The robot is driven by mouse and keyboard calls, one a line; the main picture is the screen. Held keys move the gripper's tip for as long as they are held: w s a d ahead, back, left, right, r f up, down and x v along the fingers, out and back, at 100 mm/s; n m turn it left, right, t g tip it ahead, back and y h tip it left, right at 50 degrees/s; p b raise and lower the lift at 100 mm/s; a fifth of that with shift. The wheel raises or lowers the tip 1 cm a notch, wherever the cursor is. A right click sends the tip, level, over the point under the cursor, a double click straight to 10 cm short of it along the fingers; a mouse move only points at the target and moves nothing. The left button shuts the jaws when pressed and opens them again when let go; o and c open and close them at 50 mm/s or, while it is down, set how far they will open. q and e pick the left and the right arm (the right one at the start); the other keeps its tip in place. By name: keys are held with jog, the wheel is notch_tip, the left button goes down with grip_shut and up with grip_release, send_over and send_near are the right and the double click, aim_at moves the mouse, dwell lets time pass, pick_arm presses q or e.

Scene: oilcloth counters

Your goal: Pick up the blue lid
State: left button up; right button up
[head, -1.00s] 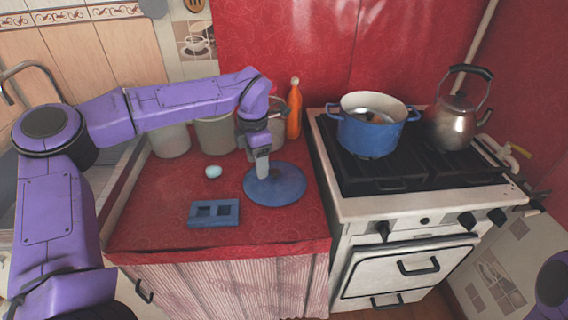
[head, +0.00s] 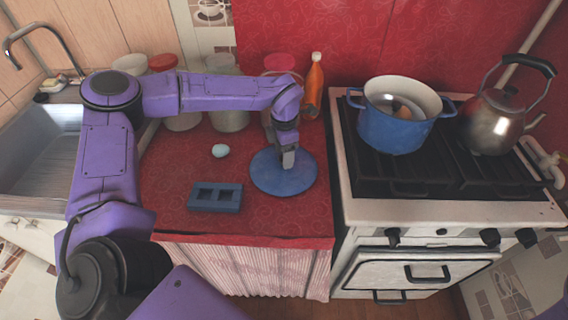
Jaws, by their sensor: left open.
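The blue lid (head: 270,181) is a flat round disc lying on the red oilcloth counter (head: 180,225), left of the stove. My left gripper (head: 287,160) points down over the right part of the lid, with its fingertips at or just above the lid's middle. It is open. I cannot tell whether the fingers touch the lid, and the lid's knob, if any, is hidden behind them. My right gripper is not in view.
Jars (head: 228,118) and an orange bottle (head: 314,85) stand behind. A blue pot (head: 395,130) and a kettle (head: 490,125) stand on the stove.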

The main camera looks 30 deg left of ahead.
pick_arm(q)
jog(key=shift+s+f, duration=0.2)
jog(key=shift+f, duration=0.05)
jog(key=shift+w, duration=0.15)
jog(key=c, duration=0.9)
grip_shut()
